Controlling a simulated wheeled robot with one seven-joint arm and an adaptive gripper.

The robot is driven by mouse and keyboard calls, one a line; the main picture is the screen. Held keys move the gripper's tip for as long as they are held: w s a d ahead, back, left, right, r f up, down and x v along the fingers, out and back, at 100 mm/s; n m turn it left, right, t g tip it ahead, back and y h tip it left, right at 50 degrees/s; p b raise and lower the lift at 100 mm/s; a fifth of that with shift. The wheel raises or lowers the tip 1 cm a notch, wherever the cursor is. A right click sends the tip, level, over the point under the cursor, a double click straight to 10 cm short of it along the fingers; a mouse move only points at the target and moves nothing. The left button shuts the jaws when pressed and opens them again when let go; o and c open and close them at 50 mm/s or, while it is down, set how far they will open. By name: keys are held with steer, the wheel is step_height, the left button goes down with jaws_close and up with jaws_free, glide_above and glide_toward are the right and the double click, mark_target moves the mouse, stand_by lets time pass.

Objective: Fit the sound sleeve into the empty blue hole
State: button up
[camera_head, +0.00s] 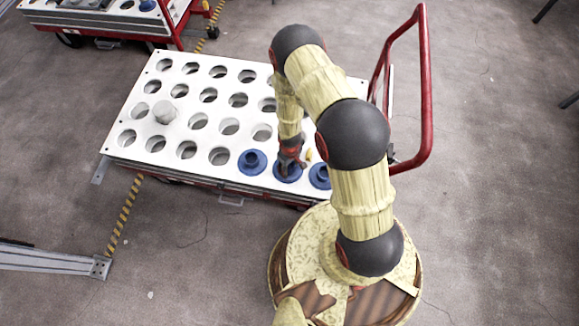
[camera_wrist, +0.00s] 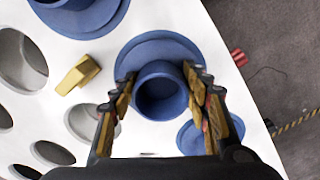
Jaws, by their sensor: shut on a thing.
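My gripper (camera_head: 291,160) points down over the front row of the white table. In the wrist view its fingers (camera_wrist: 160,100) are shut on a blue sleeve (camera_wrist: 162,90), one on each side of its hollow round neck. A wide blue ring (camera_wrist: 150,52) shows around and beneath the neck; I cannot tell how deep the sleeve sits. A blue collared piece (camera_head: 252,162) stands left of my gripper, and another blue piece (camera_head: 320,177) is right of it. They also show in the wrist view at lower right (camera_wrist: 205,137) and upper left. Which blue hole is empty is unclear.
The white table (camera_head: 112,148) has rows of round open holes. A grey cylinder (camera_head: 165,112) stands at one hole on the left. A small yellow piece (camera_wrist: 77,75) lies close to the gripper. A red handle rail (camera_head: 425,90) rises at the right end. Another cart (camera_head: 100,25) stands behind.

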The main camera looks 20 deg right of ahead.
steer(key=shift+f, duration=0.25)
steer(key=o, duration=1.4)
step_height(320, 180, up, 12)
stand_by(0.7)
